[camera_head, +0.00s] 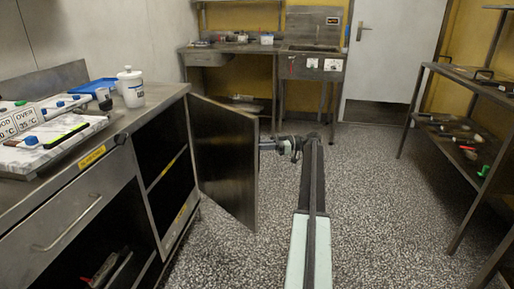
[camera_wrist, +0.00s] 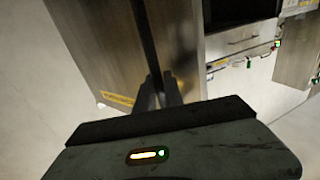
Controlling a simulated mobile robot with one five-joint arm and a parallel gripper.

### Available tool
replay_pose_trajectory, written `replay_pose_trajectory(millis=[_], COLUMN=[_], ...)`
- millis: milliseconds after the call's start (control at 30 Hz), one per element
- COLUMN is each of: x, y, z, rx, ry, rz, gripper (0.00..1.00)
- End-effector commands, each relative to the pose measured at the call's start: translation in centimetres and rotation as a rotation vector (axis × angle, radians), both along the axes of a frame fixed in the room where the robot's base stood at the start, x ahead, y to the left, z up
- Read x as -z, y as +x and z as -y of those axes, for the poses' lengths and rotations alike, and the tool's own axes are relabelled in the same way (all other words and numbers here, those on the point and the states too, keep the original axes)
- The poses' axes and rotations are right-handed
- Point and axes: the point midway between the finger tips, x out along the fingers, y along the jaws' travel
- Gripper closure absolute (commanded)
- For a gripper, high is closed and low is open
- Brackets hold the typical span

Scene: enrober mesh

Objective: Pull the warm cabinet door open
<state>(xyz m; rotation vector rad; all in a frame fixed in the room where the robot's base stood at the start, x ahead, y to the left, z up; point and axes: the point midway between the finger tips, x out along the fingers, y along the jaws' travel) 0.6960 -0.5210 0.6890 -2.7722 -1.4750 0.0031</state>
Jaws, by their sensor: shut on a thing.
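The warm cabinet door (camera_head: 224,158) is a dark steel panel and stands swung well open from the cabinet (camera_head: 150,190), with dark shelved space behind it. My gripper (camera_head: 266,145) is at the door's outer side, near its free edge. In the wrist view my gripper (camera_wrist: 158,88) is shut on a dark upright bar, the door handle (camera_wrist: 143,35), which runs along the steel door face (camera_wrist: 100,45). The handle itself is hidden in the head view.
A steel counter with a white jar (camera_head: 131,88), blue tray and signs stands at left. A sink bench (camera_head: 312,60) is at the back, a white door (camera_head: 390,50) beside it. A shelf rack (camera_head: 470,110) stands at right. The speckled floor (camera_head: 380,220) between is clear.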

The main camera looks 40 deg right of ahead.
Motion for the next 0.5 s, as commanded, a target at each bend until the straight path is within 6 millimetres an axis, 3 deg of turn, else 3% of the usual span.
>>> replay_pose_trajectory(millis=[167,200,233,267,500], x=[0.07,0.07,0.06,0.06,0.00], y=[0.01,0.08,0.13,0.19,0.43], z=[-0.35,-0.42,-0.47,-0.51,-0.69], rx=[-0.010,-0.011,-0.011,-0.012,-0.013], ry=[-0.001,-0.001,-0.001,-0.001,0.000], rz=[-0.003,-0.003,-0.003,-0.003,-0.001], gripper=[1.00,0.76,0.68,0.66,0.66])
